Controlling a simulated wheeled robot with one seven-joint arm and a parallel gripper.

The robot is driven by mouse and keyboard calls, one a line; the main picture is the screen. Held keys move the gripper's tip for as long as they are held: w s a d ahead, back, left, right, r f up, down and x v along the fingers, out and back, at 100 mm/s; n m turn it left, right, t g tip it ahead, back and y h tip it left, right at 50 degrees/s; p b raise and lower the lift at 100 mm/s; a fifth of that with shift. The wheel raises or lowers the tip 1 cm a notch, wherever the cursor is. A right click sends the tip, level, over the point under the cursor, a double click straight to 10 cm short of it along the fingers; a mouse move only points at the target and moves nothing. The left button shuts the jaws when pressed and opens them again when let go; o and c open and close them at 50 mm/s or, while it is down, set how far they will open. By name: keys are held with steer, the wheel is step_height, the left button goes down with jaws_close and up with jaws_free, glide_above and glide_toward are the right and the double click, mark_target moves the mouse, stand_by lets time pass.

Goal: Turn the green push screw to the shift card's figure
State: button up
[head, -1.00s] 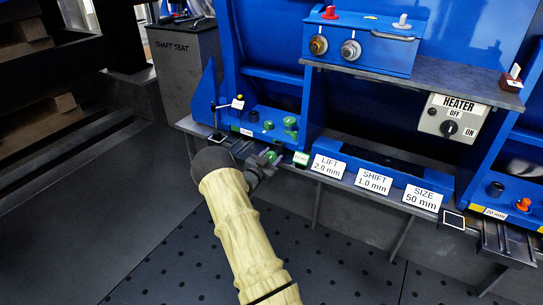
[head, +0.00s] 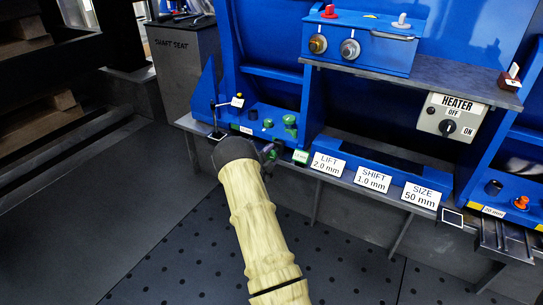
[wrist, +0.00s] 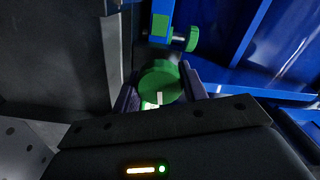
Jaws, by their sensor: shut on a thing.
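In the wrist view, my gripper (wrist: 157,96) has its two dark fingers on either side of a round green knob (wrist: 158,82), closed on it. The knob has a white mark on its face and appears to be the green push screw's head. In the head view, my gripper (head: 268,154) is at the front edge of the left blue station, and its dark body hides most of the knob. The shift card (head: 373,180) stands on the front ledge and reads "SHIFT 1.0 mm".
A smaller green knob (wrist: 192,39) sits beyond the held one, on a green block (wrist: 161,25). A small gauge on a post (head: 237,102) stands to the left. The lift card (head: 327,165) and size card (head: 422,196) flank the shift card. The floor in front is open.

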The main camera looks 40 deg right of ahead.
steer(key=shift+a+f+m, duration=0.1)
steer(key=shift+f+m, duration=0.05)
steer(key=shift+m, duration=0.75)
steer(key=o, duration=1)
steer(key=shift+s+a+p, duration=0.2)
steer(key=shift+a+p, duration=0.15)
steer(key=shift+a, duration=0.15)
steer(key=p+v, duration=0.6)
steer(key=v, duration=1)
steer(key=shift+p, duration=0.4)
steer(key=shift+a, duration=0.1)
